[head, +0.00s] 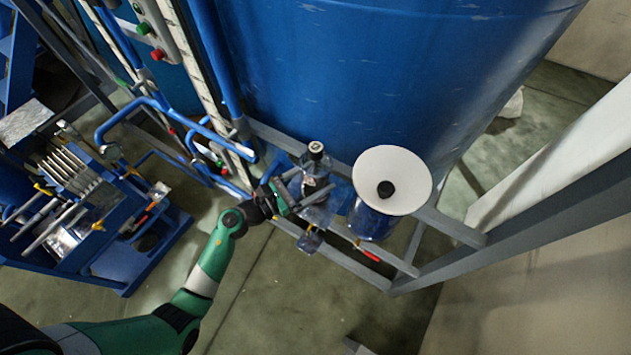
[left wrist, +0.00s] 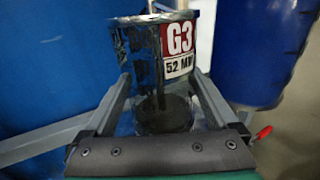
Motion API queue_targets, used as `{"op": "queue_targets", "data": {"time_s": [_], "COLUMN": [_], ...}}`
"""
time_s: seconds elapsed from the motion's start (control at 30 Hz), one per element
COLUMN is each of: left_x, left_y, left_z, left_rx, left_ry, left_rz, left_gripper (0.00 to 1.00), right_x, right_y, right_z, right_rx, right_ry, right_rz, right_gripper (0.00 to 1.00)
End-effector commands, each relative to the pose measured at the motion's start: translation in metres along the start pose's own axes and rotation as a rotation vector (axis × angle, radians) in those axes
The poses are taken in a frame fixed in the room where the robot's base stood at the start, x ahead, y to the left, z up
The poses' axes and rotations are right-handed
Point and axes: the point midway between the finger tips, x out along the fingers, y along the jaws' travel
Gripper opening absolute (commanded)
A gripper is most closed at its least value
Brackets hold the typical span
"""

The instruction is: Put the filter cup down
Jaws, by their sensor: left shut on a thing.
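The filter cup (head: 317,188) is clear with a dark top and shows in the head view in front of the big blue tank. In the left wrist view the cup (left wrist: 179,50) carries a red and white label reading "G3 52 MM". My left gripper (head: 302,192) reaches it from the left and is shut on it. In the left wrist view the two grey fingers of my left gripper (left wrist: 163,85) lie on either side of the cup's lower part. A dark round piece (left wrist: 165,115) shows below the cup. Whether the cup touches a support is unclear. My right gripper is not in view.
A blue vessel (head: 369,222) with a white disc (head: 405,172) on top stands close to the right of the cup. A grey metal frame (head: 450,226) runs around both. The blue tank (head: 380,70) is behind. A blue rack (head: 160,240) stands at left.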

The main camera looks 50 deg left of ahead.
Motion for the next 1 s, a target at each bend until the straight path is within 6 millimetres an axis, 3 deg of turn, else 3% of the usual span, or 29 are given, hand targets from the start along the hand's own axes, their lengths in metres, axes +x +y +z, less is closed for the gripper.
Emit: {"op": "queue_targets", "data": {"time_s": [0.07, 0.47, 0.5, 1.0], "left_x": [-0.0001, -0.0004, -0.0007, -0.0075], "left_y": [0.0003, 0.0004, 0.0002, 0.0011], "left_z": [-0.0122, -0.0167, -0.0157, -0.0126], "left_rx": [-0.001, 0.0, 0.0, -0.001], "left_ry": [-0.001, -0.002, 0.0, 0.001], "left_rz": [0.001, 0.001, 0.001, 0.005], "left_gripper": [0.08, 0.08, 1.0, 1.0], "right_x": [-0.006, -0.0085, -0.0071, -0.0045], "right_y": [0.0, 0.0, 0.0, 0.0], "right_z": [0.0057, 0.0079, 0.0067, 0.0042], "right_rx": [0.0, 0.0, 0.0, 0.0], "right_ry": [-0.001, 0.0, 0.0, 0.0], "right_rz": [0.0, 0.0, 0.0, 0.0], "right_gripper": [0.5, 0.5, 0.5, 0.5]}}
